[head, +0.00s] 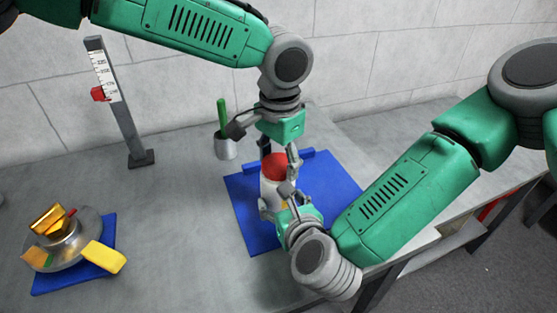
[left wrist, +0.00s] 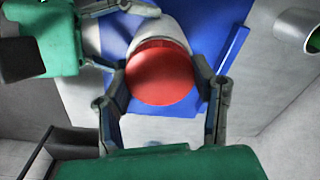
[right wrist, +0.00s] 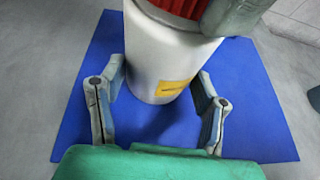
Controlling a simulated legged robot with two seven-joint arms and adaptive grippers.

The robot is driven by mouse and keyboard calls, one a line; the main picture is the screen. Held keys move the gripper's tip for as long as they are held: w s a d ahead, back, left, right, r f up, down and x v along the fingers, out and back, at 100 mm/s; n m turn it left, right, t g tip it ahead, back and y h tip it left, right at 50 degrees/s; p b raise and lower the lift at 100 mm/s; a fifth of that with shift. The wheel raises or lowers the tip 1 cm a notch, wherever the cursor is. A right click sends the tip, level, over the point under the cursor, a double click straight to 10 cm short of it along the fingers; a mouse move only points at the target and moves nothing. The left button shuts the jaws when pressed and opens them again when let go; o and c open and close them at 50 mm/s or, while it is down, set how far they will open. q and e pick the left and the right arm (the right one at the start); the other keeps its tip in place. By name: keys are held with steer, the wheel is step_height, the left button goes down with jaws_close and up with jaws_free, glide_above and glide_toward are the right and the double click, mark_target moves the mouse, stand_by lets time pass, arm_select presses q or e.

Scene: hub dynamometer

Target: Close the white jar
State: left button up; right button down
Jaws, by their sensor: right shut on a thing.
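The white jar (head: 268,190) stands upright on the blue mat, with a yellow label (right wrist: 175,87) on its side. A round red lid (head: 275,165) is at its top; it also shows in the left wrist view (left wrist: 160,76). I cannot tell whether the lid is seated. My left gripper (head: 279,154) points down from above, its fingers (left wrist: 162,78) open on either side of the lid, very close to its edge. My right gripper (head: 274,203) is shut on the jar's body, low down, from the front; its fingers flank the jar in the right wrist view (right wrist: 160,95).
The blue mat (head: 243,221) has a raised strip at its back edge. A grey cup (head: 226,147) with a green stick stands behind left. A post with a scale (head: 122,115) and a round metal device (head: 80,250) on another blue mat are further left. The table's right edge is near.

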arm_select(q)
steer(key=o, duration=1.4)
steer(key=shift+c, duration=0.2)
step_height(320, 180, up, 12)
steer(key=shift+s, duration=0.15)
steer(key=shift+d, duration=0.1)
arm_select(e)
steer(key=shift+c, duration=2.2)
jaws_free()
